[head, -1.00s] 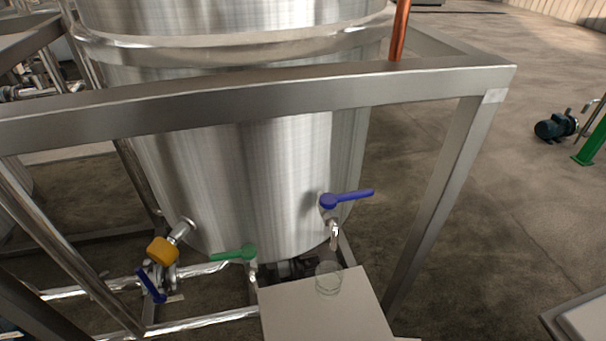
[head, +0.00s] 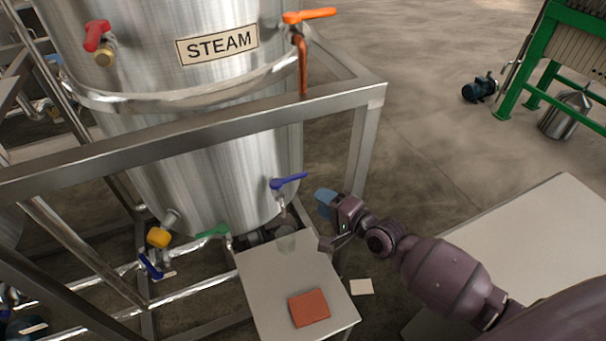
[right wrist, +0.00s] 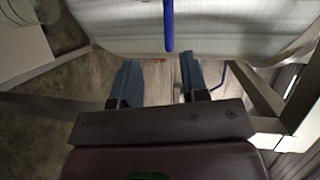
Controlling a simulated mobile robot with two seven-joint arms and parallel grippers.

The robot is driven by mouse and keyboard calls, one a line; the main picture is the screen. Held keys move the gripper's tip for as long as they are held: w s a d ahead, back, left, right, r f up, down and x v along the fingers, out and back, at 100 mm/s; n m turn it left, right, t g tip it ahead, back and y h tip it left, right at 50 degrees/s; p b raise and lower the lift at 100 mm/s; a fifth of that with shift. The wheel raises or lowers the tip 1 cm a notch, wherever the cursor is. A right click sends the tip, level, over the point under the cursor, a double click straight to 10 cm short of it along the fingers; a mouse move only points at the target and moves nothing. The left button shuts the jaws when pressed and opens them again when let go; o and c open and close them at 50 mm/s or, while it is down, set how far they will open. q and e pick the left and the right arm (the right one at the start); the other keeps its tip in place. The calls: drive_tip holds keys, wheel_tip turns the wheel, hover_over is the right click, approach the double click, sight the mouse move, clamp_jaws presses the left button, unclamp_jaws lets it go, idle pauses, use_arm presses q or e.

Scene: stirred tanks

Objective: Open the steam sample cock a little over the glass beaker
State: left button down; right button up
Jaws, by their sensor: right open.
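The tank (head: 205,180) carries a STEAM label (head: 217,45). Low on its front right is a cock with a blue lever (head: 289,181) that points right; its spout hangs over the clear glass beaker (head: 287,243). The beaker stands upright on a small grey table (head: 258,285). My right gripper (head: 327,204) is open and empty, to the right of the lever and apart from it. In the right wrist view the blue lever (right wrist: 168,25) shows ahead of my open right gripper (right wrist: 160,78). My left gripper is not in view.
A frame rail (head: 190,140) crosses in front of the tank, with a post (head: 363,150) to the right. An orange lever (head: 309,15), a red handle (head: 96,35), a green lever (head: 213,231) and another blue lever (head: 150,266) are nearby. A red-brown block (head: 309,308) lies on the table.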

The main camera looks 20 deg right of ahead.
sight(296, 178)
drive_tip(key=shift+m, duration=0.7)
drive_tip(key=shift+w+d+r+b+x, duration=0.1)
drive_tip(key=shift+d+r+b+x, duration=0.15)
drive_tip(key=shift+x, duration=1.75)
drive_tip(key=shift+w+d+r+b+x, duration=0.15)
drive_tip(key=shift+b+x, duration=0.1)
drive_tip(key=shift+x, duration=1.7)
drive_tip(key=shift+w+d+r+b+x, duration=0.15)
drive_tip(key=shift+b+x, duration=0.1)
drive_tip(key=shift+x, duration=1.75)
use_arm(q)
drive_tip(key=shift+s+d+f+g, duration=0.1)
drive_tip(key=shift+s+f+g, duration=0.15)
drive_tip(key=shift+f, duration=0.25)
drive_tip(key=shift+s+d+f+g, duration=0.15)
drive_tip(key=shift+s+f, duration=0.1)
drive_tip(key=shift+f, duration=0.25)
use_arm(e)
drive_tip(key=shift+c, duration=0.3)
clamp_jaws()
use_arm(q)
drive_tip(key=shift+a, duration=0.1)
use_arm(e)
drive_tip(key=shift+r, duration=0.1)
